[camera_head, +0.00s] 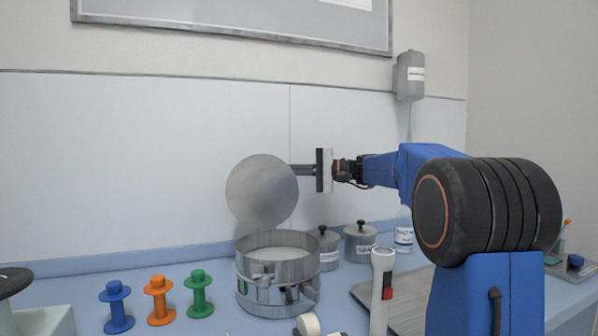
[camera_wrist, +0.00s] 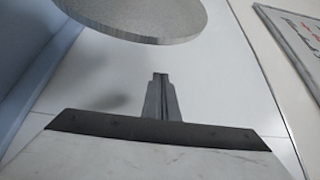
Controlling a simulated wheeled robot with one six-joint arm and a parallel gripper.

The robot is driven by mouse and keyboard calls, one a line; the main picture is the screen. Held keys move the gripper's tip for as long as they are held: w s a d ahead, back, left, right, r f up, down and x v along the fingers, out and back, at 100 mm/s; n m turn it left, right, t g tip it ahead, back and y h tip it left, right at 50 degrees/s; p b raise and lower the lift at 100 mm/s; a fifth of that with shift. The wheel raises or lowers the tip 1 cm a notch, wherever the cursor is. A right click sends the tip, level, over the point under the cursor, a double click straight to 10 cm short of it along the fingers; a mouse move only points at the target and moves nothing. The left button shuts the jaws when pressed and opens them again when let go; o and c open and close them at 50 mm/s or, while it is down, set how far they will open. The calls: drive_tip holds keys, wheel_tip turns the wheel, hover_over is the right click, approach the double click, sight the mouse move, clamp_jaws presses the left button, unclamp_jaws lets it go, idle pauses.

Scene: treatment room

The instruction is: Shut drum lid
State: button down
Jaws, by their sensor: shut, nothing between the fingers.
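The drum (camera_head: 278,270) is a round metal container on the blue counter, with its top open. Its round grey lid (camera_head: 262,191) stands raised, nearly upright, above the drum's back rim. The lid also shows at the top of the wrist view (camera_wrist: 145,15). My gripper (camera_head: 293,169) is shut and empty. In the head view its tips are by the lid's upper right edge, and part of them may be behind the lid. In the wrist view the closed fingers (camera_wrist: 160,78) point toward the lid with a gap in the picture; whether they touch it I cannot tell.
Blue (camera_head: 117,306), orange (camera_head: 158,299) and green (camera_head: 199,293) spools stand left of the drum. Two lidded metal jars (camera_head: 360,242) stand behind it at right. A white roll (camera_head: 308,324) and a grey-white cylinder (camera_head: 381,290) stand in front at right. A tray (camera_head: 405,300) lies right.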

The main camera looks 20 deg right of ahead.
sight(280, 170)
drive_tip(key=shift+s+a, duration=1.25)
drive_tip(key=shift+s, duration=0.25)
drive_tip(key=shift+s+r, duration=0.1)
drive_tip(key=shift+r, duration=0.05)
